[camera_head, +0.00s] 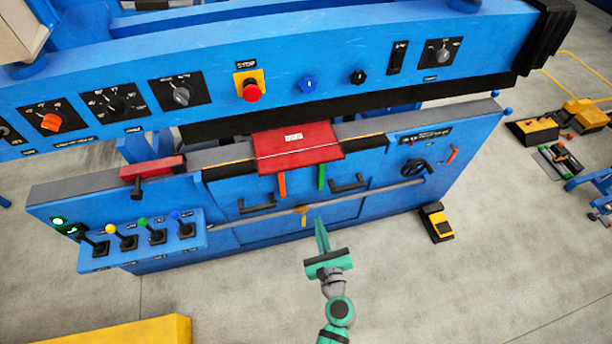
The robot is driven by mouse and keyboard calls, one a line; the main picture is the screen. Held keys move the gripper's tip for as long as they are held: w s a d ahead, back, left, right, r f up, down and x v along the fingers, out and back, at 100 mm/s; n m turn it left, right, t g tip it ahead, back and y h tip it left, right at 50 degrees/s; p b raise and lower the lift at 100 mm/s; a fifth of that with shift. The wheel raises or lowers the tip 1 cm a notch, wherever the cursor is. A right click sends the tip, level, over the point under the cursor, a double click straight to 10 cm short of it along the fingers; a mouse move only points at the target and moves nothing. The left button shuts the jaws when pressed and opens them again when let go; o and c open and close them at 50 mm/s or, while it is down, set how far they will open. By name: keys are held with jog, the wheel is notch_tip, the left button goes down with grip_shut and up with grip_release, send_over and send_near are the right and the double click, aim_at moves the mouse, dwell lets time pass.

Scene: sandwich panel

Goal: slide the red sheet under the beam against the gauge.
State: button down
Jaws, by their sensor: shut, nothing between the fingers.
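The red sheet (298,146), with a small white label, lies flat on the grey bed of the blue machine, partly overhanging its front edge. Its back edge is close to the dark lower edge of the blue beam (300,60), which spans above the bed. I cannot tell whether the sheet reaches under the beam. The gauge cannot be made out; the space behind the beam is hidden. My green gripper (321,222) is shut and empty, in front of the machine's front panel, below the sheet and apart from it.
A red block (152,167) sits on the bed to the left. Orange (282,184) and green (321,177) levers and black handles stick out below the sheet. A lever box (142,240) juts out at left. A yellow pedal (436,220) stands on the floor at right.

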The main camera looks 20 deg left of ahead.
aim_at(303, 167)
jog(key=w+a+r+m+y, duration=0.1)
jog(key=w+a+r+m, duration=0.1)
jog(key=w+a, duration=0.7)
jog(key=w, duration=0.5)
jog(key=shift+w+a+r+y, duration=0.15)
jog(key=shift+w+r+y, duration=0.05)
jog(key=shift+r+y, duration=0.15)
jog(key=shift+a, duration=0.15)
jog(key=shift+x, duration=0.85)
jog(key=shift+r, duration=0.15)
